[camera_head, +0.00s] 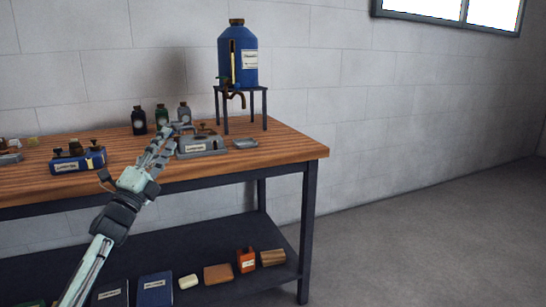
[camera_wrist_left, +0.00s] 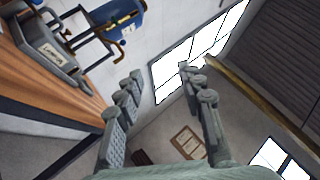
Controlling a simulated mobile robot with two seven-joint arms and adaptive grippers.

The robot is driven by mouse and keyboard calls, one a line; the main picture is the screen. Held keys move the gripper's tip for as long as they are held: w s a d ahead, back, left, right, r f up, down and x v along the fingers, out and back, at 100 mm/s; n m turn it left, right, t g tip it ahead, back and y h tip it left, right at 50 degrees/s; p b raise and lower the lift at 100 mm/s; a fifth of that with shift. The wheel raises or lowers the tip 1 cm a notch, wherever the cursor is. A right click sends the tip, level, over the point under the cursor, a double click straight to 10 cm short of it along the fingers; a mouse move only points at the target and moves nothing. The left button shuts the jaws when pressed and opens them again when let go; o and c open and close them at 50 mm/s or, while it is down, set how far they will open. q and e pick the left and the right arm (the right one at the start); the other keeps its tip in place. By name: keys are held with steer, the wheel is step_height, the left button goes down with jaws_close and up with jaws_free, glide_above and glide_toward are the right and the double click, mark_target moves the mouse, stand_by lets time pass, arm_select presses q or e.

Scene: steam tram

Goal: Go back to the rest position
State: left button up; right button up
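My left gripper (camera_head: 168,140) reaches up from the lower left in the head view, in front of the table's front edge. Its fingertips overlap the left side of a grey labelled box in the picture. In the left wrist view the left gripper (camera_wrist_left: 160,85) has its fingers spread apart with nothing between them. Beyond the fingers are a wall, windows and floor. My right gripper is in neither view.
The wooden table (camera_head: 300,150) bears a grey labelled box (camera_head: 203,147), a blue box (camera_head: 78,160), three small bottles (camera_head: 161,116) and a blue tank (camera_head: 237,60) on a stand. A lower shelf (camera_head: 200,245) holds several items. The floor at right is clear.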

arm_select(q)
steer(key=w+a+f+n+g+y, duration=0.45)
steer(key=a+f+n+y, duration=0.65)
steer(key=n, duration=0.5)
steer(key=s+a+f+n+g+y, duration=0.1)
steer(key=s+f+n+g, duration=0.1)
steer(key=f+n+g, duration=0.35)
steer(key=s+a+f+n+g, duration=0.2)
steer(key=f, duration=0.6)
steer(key=s+d+f+g+h, duration=0.1)
steer(key=s+d+f+g, duration=0.15)
steer(key=s+f, duration=0.9)
steer(key=s+d+f+g, duration=0.2)
steer(key=s+d+f, duration=0.2)
steer(key=s+f, duration=0.75)
steer(key=s+d+f+g, duration=0.2)
steer(key=s+d+f, duration=0.1)
steer(key=s+f, duration=0.6)
steer(key=s+d+f+g+h, duration=0.1)
steer(key=s+f, duration=0.8)
steer(key=s, duration=0.9)
steer(key=d+g, duration=0.1)
steer(key=d, duration=0.1)
steer(key=shift+d+f+m+h, duration=0.3)
steer(key=shift+f+m, duration=0.05)
steer(key=shift+f, duration=0.05)
